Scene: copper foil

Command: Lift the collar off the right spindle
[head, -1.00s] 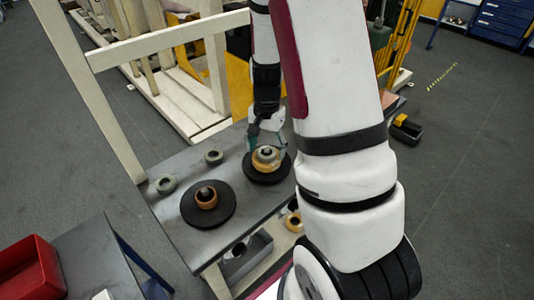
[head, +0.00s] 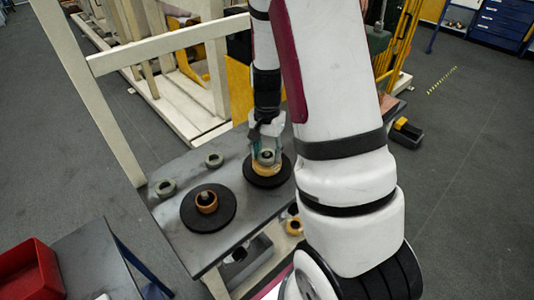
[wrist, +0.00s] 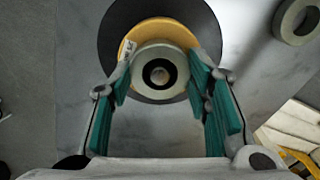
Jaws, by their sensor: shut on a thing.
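The right spindle stands on a round black base (head: 256,181), which also shows in the wrist view (wrist: 112,35). A grey-green collar (wrist: 148,93) sits around the spindle's dark tip (wrist: 160,72), on top of a wider yellow ring (wrist: 150,30). My gripper (head: 266,156) points down over this stack, its teal fingers on either side of the collar. In the wrist view my gripper (wrist: 160,75) is shut on the collar. I cannot tell any gap between collar and yellow ring.
The left black base (head: 190,216) carries an orange-brown ring (head: 206,203). Two loose grey-green rings (head: 165,188) (head: 214,160) lie along the back of the grey table (head: 185,262). A pale frame post (head: 95,105) rises at its left corner. A red bin (head: 28,272) stands at lower left.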

